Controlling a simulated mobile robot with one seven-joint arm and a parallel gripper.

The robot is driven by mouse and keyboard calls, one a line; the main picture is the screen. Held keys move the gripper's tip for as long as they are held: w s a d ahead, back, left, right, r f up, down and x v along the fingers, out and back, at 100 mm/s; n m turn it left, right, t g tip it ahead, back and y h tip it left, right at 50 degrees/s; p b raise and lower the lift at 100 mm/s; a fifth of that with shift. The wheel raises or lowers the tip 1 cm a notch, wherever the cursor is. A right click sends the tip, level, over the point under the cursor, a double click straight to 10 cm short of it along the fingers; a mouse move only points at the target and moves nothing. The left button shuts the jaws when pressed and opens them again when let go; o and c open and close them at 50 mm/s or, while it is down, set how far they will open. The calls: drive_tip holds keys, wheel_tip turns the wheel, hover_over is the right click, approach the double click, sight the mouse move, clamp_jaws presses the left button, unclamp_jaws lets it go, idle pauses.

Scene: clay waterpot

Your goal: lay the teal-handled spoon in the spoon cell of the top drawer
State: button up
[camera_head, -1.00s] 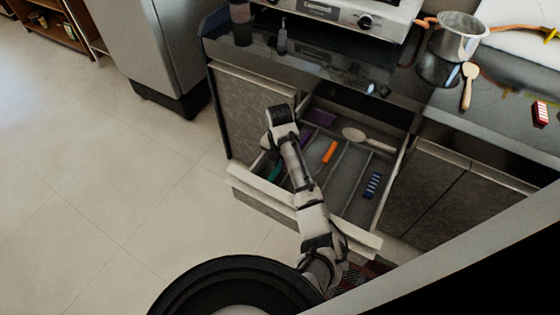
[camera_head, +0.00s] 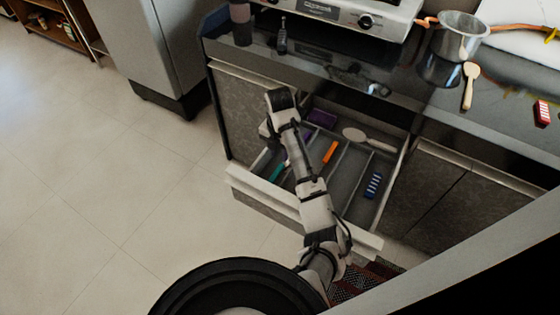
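The open top drawer (camera_head: 248,184) has long cells split by dividers. A teal handle (camera_head: 277,172) shows in the leftmost part of the drawer, left of my arm; I cannot make out a spoon bowl on it. My gripper (camera_head: 267,141) is at the drawer's left rear, beyond and above the teal handle. Its fingers are too small and hidden to tell whether they are open or hold anything. An orange handle (camera_head: 330,152) and a blue striped object (camera_head: 373,185) lie in cells further right. A pale large-bowled spoon (camera_head: 358,135) lies at the drawer's back right.
A purple object (camera_head: 321,118) is at the drawer's back. My arm crosses the drawer's middle. The dark counter (camera_head: 400,105) overhangs behind, with a wooden spoon (camera_head: 469,86), a metal pot (camera_head: 457,38) and a red-and-white object (camera_head: 541,113). Floor at left is clear.

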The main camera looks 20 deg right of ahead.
wheel_tip(320, 180, up, 7)
drive_tip(key=p, duration=0.2)
drive_tip(key=shift+f, duration=0.15)
